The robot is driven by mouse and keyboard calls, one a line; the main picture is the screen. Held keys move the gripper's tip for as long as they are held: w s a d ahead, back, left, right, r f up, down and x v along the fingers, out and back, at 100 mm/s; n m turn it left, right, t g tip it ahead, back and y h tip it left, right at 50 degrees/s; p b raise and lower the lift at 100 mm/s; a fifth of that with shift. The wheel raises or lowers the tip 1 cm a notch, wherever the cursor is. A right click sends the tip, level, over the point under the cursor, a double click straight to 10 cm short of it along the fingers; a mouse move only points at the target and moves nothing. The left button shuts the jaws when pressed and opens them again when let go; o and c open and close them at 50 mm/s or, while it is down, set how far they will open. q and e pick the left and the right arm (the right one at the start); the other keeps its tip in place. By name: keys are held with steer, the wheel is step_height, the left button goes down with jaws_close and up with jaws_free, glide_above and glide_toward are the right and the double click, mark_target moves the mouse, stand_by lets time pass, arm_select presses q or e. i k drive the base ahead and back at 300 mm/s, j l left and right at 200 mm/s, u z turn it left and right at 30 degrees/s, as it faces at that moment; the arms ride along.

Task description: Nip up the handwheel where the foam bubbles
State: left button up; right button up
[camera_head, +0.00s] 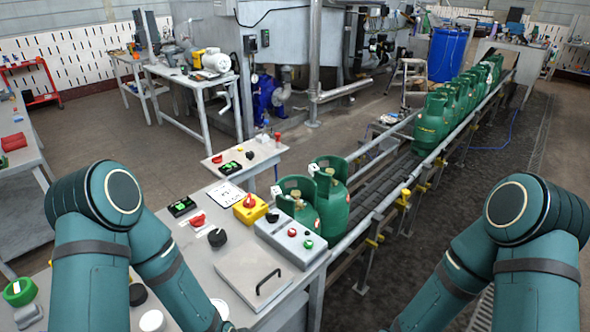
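Two green gas cylinders stand side by side at the near end of the conveyor: a front one (300,212) and one behind it (333,205). Each has a brass-coloured valve on top inside its collar, the front valve (297,200) and the rear valve (331,171). The handwheels are too small to make out clearly. I cannot make out foam bubbles on either valve. Both of my arms show, one at each side, but their grippers are outside the picture.
A grey bench (186,237) with switch boxes, knobs and a handled plate (265,280) lies left of the cylinders. A row of green cylinders (434,120) stands farther along the conveyor (403,169). A blue barrel (447,55) is behind.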

mark_target(295, 194)
steer(key=i+l, duration=0.1)
steer(key=l, duration=0.2)
steer(key=i+l, duration=0.1)
steer(key=l, duration=0.2)
steer(key=i+l, duration=0.1)
steer(key=l, duration=0.25)
steer(key=i+l, duration=0.2)
steer(key=i+l+u, duration=0.1)
steer(key=l, duration=0.3)
steer(key=i+l, duration=0.25)
steer(key=l+u, duration=0.05)
